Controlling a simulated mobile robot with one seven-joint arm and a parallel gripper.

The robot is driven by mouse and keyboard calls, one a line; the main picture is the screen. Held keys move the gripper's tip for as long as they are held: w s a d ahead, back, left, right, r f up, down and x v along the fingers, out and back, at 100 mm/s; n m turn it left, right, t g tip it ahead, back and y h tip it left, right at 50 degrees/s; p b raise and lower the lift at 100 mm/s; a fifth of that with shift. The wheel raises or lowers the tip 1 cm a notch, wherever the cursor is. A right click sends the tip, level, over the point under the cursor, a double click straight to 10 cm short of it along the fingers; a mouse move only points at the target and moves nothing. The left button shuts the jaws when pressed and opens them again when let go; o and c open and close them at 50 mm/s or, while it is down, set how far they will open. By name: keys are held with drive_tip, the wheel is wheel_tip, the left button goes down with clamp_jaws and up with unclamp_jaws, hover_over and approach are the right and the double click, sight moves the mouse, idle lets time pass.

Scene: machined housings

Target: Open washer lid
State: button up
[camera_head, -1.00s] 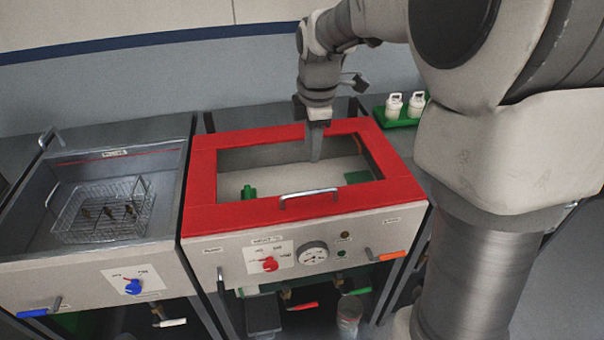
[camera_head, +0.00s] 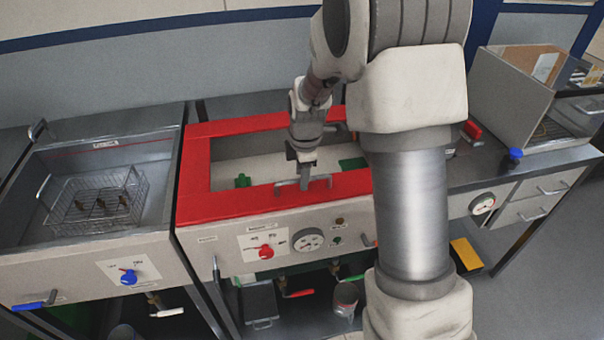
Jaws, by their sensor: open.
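The washer (camera_head: 225,236) stands in the middle, with a red-framed lid (camera_head: 232,205) lying flat on top. The lid has a clear window, and green items show inside. A metal bar handle (camera_head: 284,184) is on the lid's front edge. My gripper (camera_head: 304,184) points down at this handle, its fingers at or just above the bar. It is open. Whether the fingers straddle or touch the handle cannot be told. My arm hides the right end of the lid.
At left is an open basin (camera_head: 60,225) with a wire basket (camera_head: 95,203) inside. A yellow object (camera_head: 466,254) shows low at right. Coloured valve handles stick out below the washer front.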

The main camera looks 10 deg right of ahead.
clamp_jaws()
idle(1.4)
